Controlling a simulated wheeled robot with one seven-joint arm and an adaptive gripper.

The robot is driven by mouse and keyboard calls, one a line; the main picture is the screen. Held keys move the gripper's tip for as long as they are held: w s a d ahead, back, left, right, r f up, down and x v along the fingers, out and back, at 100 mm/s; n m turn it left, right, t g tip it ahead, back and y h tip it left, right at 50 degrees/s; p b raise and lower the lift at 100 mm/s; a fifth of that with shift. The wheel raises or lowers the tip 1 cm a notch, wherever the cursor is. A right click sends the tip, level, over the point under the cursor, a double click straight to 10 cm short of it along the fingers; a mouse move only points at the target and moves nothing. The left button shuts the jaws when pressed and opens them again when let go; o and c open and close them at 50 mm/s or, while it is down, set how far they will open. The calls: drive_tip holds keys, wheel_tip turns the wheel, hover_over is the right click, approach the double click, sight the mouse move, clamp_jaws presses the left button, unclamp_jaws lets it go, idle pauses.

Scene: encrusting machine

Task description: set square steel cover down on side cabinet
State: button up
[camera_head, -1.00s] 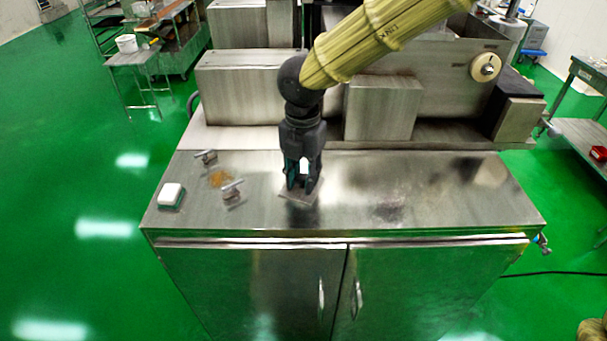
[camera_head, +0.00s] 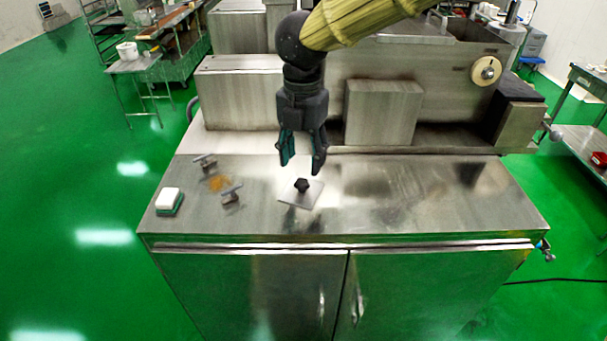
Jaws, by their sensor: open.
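The square steel cover (camera_head: 297,198) is a small flat plate with a black knob (camera_head: 302,184) on top. It lies flat on the steel top of the side cabinet (camera_head: 400,205), near the middle of its left half. My gripper (camera_head: 302,168) is open and empty. It points down just above and behind the knob, apart from it.
A white and green block (camera_head: 169,201) sits at the left edge. Steel machine housings (camera_head: 383,112) stand behind the top. The right half of the top is clear.

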sight(303, 181)
drive_tip(key=shift+r+b, duration=0.35)
drive_tip(key=shift+r, duration=2.2)
